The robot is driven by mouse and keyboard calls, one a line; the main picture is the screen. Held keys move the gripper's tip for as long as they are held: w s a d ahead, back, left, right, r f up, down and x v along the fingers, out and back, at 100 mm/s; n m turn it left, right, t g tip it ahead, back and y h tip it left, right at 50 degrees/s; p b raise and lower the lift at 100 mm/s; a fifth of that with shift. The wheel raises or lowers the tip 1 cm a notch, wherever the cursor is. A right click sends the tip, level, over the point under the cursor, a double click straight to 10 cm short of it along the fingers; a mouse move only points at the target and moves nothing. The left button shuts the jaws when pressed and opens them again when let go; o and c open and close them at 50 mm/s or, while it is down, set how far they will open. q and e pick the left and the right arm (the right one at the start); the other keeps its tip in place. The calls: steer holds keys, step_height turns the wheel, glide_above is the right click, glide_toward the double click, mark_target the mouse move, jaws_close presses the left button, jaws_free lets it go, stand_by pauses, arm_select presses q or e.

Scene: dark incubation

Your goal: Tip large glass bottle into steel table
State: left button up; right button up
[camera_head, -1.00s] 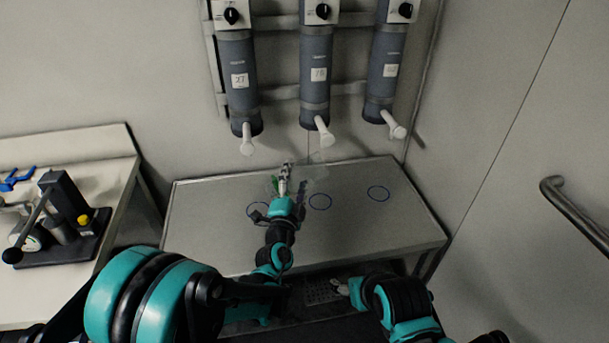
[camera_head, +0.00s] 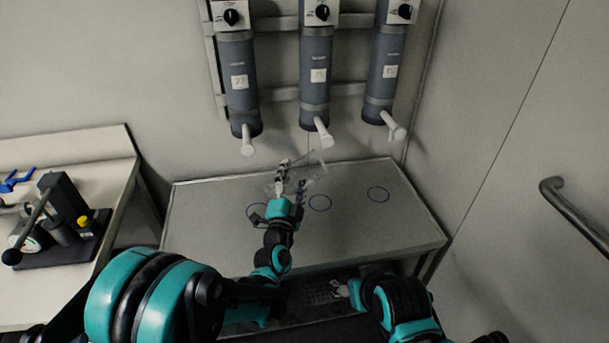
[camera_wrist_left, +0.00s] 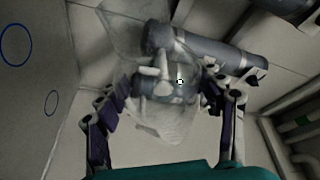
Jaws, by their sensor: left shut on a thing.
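The large glass bottle is clear and hard to make out. In the left wrist view the bottle (camera_wrist_left: 165,125) sits between the fingers of my left gripper (camera_wrist_left: 165,100), with a flared clear part toward the upper left. In the head view my left gripper (camera_head: 290,183) is shut on it over the back of the steel table (camera_head: 350,232). The bottle looks tilted there, its faint outline rising to the right. Its contents cannot be told. My right gripper (camera_head: 342,289) shows small at the table's front edge; its jaws are unclear.
Three grey cylinders with spouts, left (camera_head: 240,85), middle (camera_head: 315,75) and right (camera_head: 384,75), hang on the wall above the table. Blue rings (camera_head: 378,194) mark the tabletop. A side bench (camera_head: 85,165) with a black lever device (camera_head: 65,215) stands left. A handrail (camera_head: 575,210) is at right.

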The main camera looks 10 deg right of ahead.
arm_select(q)
steer(key=shift+d+f+m+g, duration=0.35)
steer(key=shift+f+m, duration=0.15)
steer(key=shift+m, duration=0.3)
steer(key=shift+d+f+m+g, duration=0.35)
steer(key=shift+f+m, duration=0.15)
steer(key=shift+m, duration=0.3)
stand_by(0.3)
